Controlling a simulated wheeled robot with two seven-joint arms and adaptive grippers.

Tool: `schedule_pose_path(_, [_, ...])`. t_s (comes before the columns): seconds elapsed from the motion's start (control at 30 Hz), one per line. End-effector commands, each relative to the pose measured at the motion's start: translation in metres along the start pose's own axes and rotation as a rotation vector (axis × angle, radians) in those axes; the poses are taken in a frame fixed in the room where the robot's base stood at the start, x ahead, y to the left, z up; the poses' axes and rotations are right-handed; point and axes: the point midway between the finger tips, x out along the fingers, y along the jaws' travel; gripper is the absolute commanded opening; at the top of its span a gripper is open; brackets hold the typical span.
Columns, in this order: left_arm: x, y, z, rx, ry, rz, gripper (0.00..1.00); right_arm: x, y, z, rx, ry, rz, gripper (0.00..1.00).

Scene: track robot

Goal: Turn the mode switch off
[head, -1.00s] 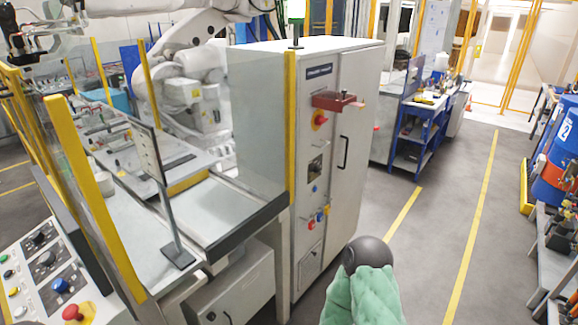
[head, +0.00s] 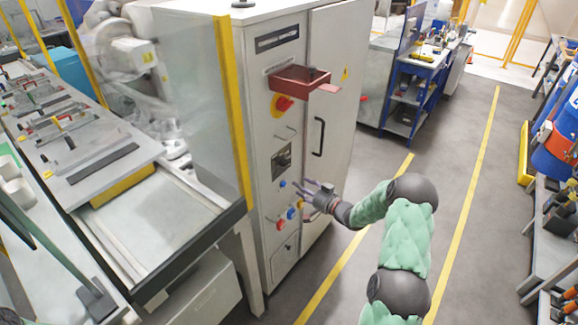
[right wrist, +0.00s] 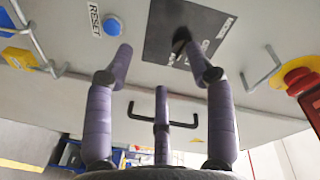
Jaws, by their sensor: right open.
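The mode switch (head: 282,160) is a dark square plate with a black knob on the front of the light grey control cabinet. In the right wrist view, its plate (right wrist: 190,37) is close in front of the fingers, with small white labels too small to read surely. I cannot tell which position the knob points to. My right gripper (head: 311,188) is open and empty, just below and right of the switch in the head view. In the right wrist view, the right gripper (right wrist: 158,52) has its fingers spread, one tip overlapping the plate's edge near the knob. My left gripper is not in view.
A blue reset button (head: 282,184) sits below the switch, with more coloured buttons (head: 291,213) and wire guards lower down. A black door handle (head: 319,137) is to the right.

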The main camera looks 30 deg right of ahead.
Motion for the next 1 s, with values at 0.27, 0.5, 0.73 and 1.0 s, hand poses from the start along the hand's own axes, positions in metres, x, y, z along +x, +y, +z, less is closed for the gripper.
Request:
schedule_pose_path(0.27, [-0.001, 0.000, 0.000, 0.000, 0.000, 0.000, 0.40, -0.015, -0.004, -0.040, -0.019, 0.011, -0.081, 0.55])
schedule_pose_path(0.5, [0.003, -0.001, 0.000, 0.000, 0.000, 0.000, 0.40, 0.018, -0.007, -0.040, -0.020, 0.010, -0.084, 0.55])
schedule_pose_path(0.73, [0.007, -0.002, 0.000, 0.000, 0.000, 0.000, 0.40, 0.058, -0.010, -0.040, -0.019, 0.010, -0.083, 0.55])
schedule_pose_path(1.0, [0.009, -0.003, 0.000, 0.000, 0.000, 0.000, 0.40, 0.085, -0.012, -0.041, -0.019, 0.011, -0.081, 0.55])
